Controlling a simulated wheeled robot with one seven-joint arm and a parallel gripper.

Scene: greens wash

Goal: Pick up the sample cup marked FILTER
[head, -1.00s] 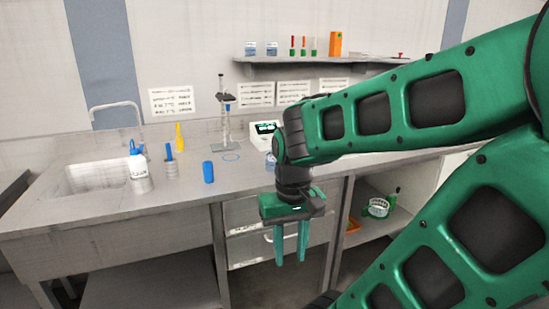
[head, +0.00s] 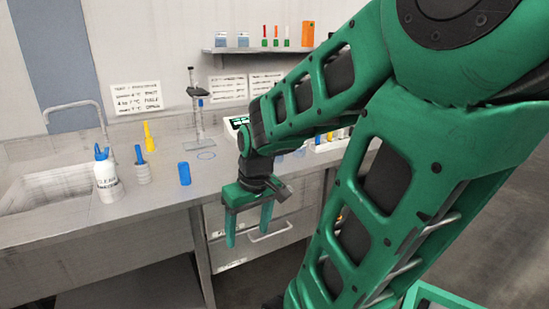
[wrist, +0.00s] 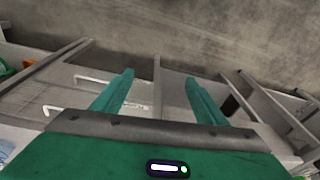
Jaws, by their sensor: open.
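My gripper (head: 248,235) is open and empty. It points down in front of the bench drawers, below the level of the bench top. In the wrist view its two green fingers (wrist: 159,80) are spread with nothing between them. I cannot read the word FILTER on anything. Two small whitish containers with blue on them, a left one (head: 221,40) and a right one (head: 242,40), stand on the wall shelf, far above and behind my gripper. Their labels are too small to read, so I cannot tell whether either is the sample cup.
A sink (head: 45,192) is at left. The wall shelf (head: 262,50) also holds tubes and an orange box (head: 307,34).

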